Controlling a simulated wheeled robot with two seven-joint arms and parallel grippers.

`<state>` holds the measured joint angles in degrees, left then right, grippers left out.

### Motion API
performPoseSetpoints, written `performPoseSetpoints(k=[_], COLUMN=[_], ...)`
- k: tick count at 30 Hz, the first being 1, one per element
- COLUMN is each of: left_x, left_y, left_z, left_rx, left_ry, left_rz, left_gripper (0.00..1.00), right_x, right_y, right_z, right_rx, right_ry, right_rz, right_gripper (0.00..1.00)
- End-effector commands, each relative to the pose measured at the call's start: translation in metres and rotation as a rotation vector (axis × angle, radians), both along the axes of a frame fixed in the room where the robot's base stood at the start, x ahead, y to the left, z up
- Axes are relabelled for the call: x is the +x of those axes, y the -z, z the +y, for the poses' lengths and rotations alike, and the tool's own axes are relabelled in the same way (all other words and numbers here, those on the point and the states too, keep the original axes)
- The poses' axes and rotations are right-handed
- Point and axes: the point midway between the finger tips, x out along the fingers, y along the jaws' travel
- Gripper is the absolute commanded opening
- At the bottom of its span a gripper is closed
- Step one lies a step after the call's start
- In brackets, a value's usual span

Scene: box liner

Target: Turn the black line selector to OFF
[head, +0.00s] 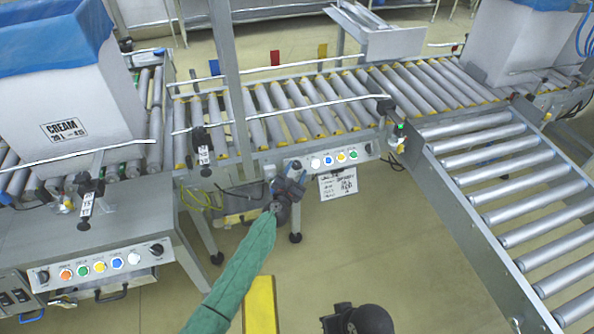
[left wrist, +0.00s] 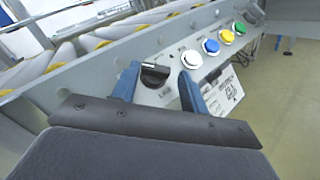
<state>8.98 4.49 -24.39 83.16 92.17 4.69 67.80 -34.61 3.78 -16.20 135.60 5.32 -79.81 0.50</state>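The black line selector (left wrist: 154,74) is a round knob with a pale pointer mark on a grey control panel (left wrist: 110,66), with a label under it. In the left wrist view it sits between the two blue fingers of my left gripper (left wrist: 159,84), which are open, one on each side. I cannot tell whether they touch the knob. In the head view my left gripper (head: 290,186) is at the left end of the front panel, and a dark knob (head: 296,164) shows just beyond it. A dark shape (head: 360,319) at the bottom edge seems to be my right wrist; its fingers are hidden.
White, blue, yellow and green buttons (head: 341,157) run to the right of the selector, with a paper sign (head: 338,183) hanging below. Another panel with coloured buttons (head: 100,267) stands at left. A roller conveyor (head: 515,190) is at right; a yellow floor mark (head: 260,305) lies below.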

Motion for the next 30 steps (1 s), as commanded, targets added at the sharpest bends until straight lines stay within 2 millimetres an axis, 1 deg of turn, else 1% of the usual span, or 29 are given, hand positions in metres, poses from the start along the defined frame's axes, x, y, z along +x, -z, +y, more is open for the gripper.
performPoseSetpoints(k=[1,5,14,15,17,18,19,20,26,30], left_x=[0.005,0.01,0.012,0.012,0.012,0.012,0.012,0.011,0.011,0.011], left_y=[0.0,0.0,0.0,0.0,0.0,0.0,0.0,0.0,0.0,-0.002], left_z=[-0.001,-0.003,-0.004,-0.003,-0.004,-0.004,-0.004,-0.004,-0.005,-0.006], left_rx=[0.001,0.001,0.0,0.0,0.0,0.0,0.0,-0.001,0.003,0.019], left_ry=[0.0,0.0,0.0,0.0,0.001,0.001,0.001,0.002,0.007,0.026], left_rz=[-0.001,0.0,0.0,0.0,0.0,0.0,0.0,0.001,0.003,0.008], left_gripper=[0.44,0.44,0.44,0.4,0.28,0.2,0.14,0.12,0.12,0.12], right_x=[0.0,0.0,0.0,0.0,0.0,0.0,0.0,0.001,0.001,0.0], right_y=[0.002,0.004,0.005,0.004,0.004,0.004,0.004,0.004,0.001,-0.007], right_z=[0.001,0.002,0.003,0.003,0.003,0.003,0.003,0.003,0.003,-0.002], right_rx=[0.002,0.006,0.007,0.008,0.008,0.008,0.008,0.008,0.006,-0.009], right_ry=[-0.001,-0.002,-0.002,-0.002,-0.003,-0.003,-0.003,-0.003,-0.003,-0.001], right_rz=[-0.001,-0.004,-0.006,-0.006,-0.007,-0.007,-0.007,-0.007,-0.007,0.007], right_gripper=[0.0,0.0,0.0,0.0,0.0,0.0,0.0,0.0,0.0,0.0])
